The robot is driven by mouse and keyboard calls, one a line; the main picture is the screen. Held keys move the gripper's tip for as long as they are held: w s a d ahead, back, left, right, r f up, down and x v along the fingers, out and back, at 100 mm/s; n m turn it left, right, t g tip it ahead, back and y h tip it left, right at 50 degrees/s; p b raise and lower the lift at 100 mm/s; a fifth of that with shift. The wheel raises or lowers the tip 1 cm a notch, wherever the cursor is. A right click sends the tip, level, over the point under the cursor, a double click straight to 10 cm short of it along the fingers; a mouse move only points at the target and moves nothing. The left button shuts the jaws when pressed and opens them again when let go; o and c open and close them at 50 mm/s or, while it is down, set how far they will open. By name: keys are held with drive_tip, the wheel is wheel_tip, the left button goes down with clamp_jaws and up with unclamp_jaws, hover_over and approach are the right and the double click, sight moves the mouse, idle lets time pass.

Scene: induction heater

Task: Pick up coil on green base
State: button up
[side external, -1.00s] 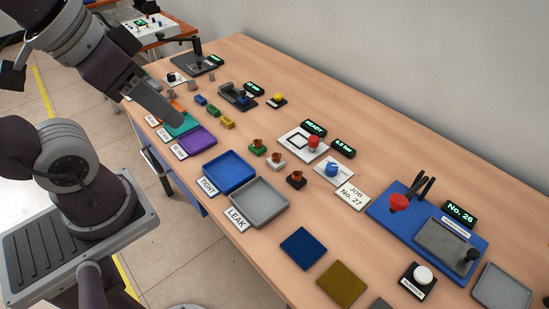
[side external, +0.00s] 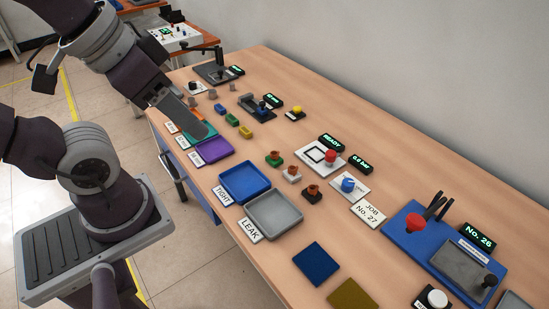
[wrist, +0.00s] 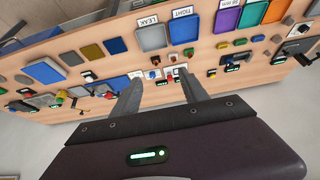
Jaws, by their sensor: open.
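The coil on green base (side external: 274,158) stands upright on the table, a copper-brown coil on a small green block. Beside it are a similar coil on a white base (side external: 291,174) and one on a black base (side external: 312,193). My gripper (side external: 203,133) is above the table's left side near the green and purple trays, well apart from the coils, and looks empty. In the wrist view the open fingers (wrist: 158,84) point toward the table; the small coil on green base (wrist: 172,59) shows beyond them, near the TIGHT tray.
The blue TIGHT tray (side external: 240,182) and grey LEAK tray (side external: 275,215) lie in front of the coils. Behind them are a READY station with a red button (side external: 331,156) and a blue button (side external: 348,185). A purple tray (side external: 213,150) lies under my gripper's side.

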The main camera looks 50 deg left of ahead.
drive_tip(key=n+g+h, duration=0.5)
drive_tip(key=n+h, duration=0.4)
drive_tip(key=n, duration=0.6)
hover_over(275, 152)
drive_tip(key=s, duration=0.3)
wheel_tip(275, 152, down, 16)
drive_tip(key=a+f+n+t+h, duration=0.1)
drive_tip(key=a+f+n, duration=0.1)
drive_tip(key=f, duration=0.2)
drive_tip(key=a+f+n+t+h, duration=0.1)
drive_tip(key=a+f+n, duration=0.1)
drive_tip(key=f, duration=0.3)
drive_tip(key=w+a+f+n+t+h, duration=0.1)
drive_tip(key=a+f+n, duration=0.1)
drive_tip(key=f, duration=0.2)
drive_tip(key=shift+w+a+f+h, duration=0.1)
drive_tip(key=shift+a+f+h, duration=0.2)
drive_tip(key=shift+h, duration=0.1)
drive_tip(key=shift+d+f+n+t, duration=0.15)
drive_tip(key=shift+f+n+t, duration=0.15)
drive_tip(key=shift+f, duration=0.05)
drive_tip(key=x, duration=0.6)
drive_tip(key=shift+d, duration=0.4)
clamp_jaws()
